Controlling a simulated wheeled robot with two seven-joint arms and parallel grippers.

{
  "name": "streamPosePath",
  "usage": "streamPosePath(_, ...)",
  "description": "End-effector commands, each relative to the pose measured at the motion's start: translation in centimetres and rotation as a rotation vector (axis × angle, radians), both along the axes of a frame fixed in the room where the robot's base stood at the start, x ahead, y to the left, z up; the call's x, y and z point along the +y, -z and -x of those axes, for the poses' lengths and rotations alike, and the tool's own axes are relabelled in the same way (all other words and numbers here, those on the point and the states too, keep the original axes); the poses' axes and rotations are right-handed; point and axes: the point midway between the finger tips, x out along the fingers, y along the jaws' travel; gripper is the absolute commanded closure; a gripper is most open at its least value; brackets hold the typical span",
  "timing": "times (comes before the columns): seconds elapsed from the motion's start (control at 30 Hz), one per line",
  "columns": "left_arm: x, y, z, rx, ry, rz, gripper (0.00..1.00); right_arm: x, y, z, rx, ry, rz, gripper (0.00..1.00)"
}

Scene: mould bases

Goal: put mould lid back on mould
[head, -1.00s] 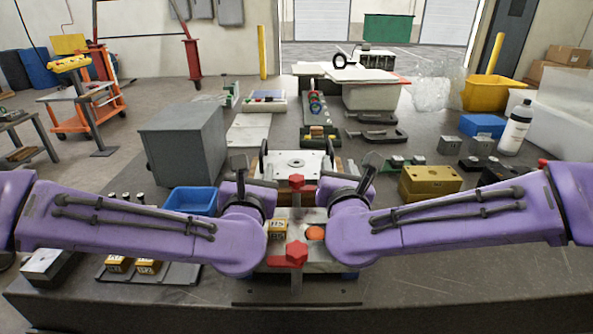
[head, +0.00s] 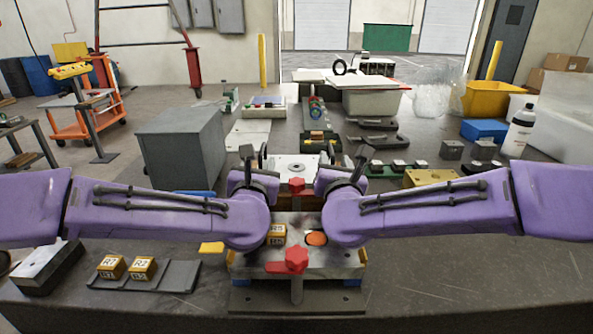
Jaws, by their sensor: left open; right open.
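The mould lid appears to be the pale metal plate (head: 312,163) with a round hole in its middle and dark upright handles at its sides. It lies behind the open mould (head: 343,262) in the head view. The mould holds a yellow-edged block (head: 277,230) and an orange disc (head: 316,239). Red star knobs (head: 291,261) stand at its front and back. My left gripper (head: 248,163) is open at the lid's left side, my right gripper (head: 353,168) open at its right. Whether either finger pair touches the handles cannot be told. My wrists hide the mould's back corners.
A grey cabinet (head: 180,150) stands left of the lid. A dark tray with yellow lettered blocks (head: 110,267) lies front left. Black clamps (head: 372,139), a brass block (head: 432,176) and a white bottle (head: 520,130) stand to the right. The front right table is clear.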

Motion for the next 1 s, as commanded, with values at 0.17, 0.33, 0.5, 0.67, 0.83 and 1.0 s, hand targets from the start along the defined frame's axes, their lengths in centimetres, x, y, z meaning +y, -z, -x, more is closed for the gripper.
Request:
streamPosePath(0.17,-0.1,0.0,-3.3,-0.001,0.000,0.000,0.56,0.0,0.0,-2.9,0.000,0.001,0.000,0.57)
streamPosePath(0.33,-0.1,0.0,-5.2,0.000,0.000,0.000,0.56,0.0,0.0,-4.5,0.000,0.001,0.000,0.57)
streamPosePath(0.5,0.0,0.0,-5.7,-0.001,0.001,0.000,0.56,0.0,0.0,-5.0,0.000,0.000,-0.001,0.57)
streamPosePath(0.67,0.0,0.0,-5.7,-0.001,0.001,0.000,0.56,0.0,0.0,-5.0,0.000,0.000,-0.001,0.57)
streamPosePath(0.83,0.0,0.0,-5.6,-0.001,0.001,0.000,1.00,0.0,0.0,-5.0,0.000,0.000,-0.001,1.00)
streamPosePath(1.0,0.0,0.0,-5.6,-0.001,0.001,0.000,1.00,0.0,0.0,-5.0,0.000,0.000,-0.001,1.00)
